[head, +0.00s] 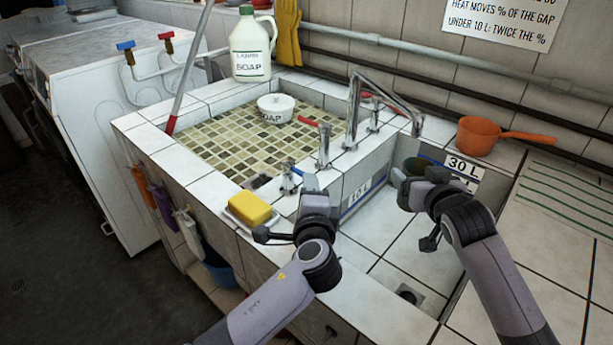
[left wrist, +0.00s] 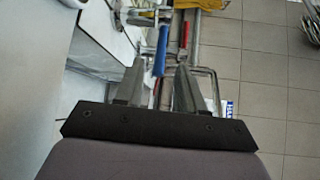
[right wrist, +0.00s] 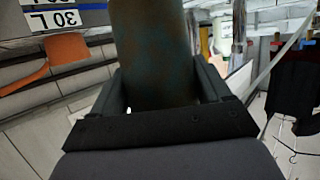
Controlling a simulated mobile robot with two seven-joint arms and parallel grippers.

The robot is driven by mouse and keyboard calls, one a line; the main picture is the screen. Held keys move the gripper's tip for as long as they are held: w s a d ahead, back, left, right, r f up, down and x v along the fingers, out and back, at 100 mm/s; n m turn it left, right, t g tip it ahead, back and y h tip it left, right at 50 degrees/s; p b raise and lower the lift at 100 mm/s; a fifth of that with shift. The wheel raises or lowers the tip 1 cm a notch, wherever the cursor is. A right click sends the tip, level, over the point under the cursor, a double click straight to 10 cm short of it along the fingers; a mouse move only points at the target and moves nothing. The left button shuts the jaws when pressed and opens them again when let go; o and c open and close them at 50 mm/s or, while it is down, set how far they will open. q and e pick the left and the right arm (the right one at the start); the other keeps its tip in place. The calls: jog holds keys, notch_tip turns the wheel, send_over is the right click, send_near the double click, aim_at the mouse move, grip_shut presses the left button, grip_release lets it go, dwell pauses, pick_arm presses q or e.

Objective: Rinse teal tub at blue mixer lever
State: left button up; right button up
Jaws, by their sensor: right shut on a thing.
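My right gripper (head: 408,180) is shut on the dark teal tub (head: 415,165) and holds it over the right basin, below the end of the spout (head: 418,128). In the right wrist view the tub (right wrist: 152,55) stands between the fingers; its inside is hidden. The blue mixer lever (head: 290,166) is on a tap at the basin's left front ledge. My left gripper (head: 310,182) is beside it. In the left wrist view its fingers are apart, with the blue lever (left wrist: 160,52) just ahead of and between the tips. I see no water stream.
A red lever (head: 314,122) stands behind the blue one. A yellow sponge (head: 250,208) lies on the left ledge. An orange dipper (head: 480,136) is at the back right. The right basin's floor is clear.

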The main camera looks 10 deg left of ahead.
aim_at(300, 173)
pick_arm(q)
jog(key=shift+x, duration=3.1)
jog(key=shift+c, duration=0.4)
grip_shut()
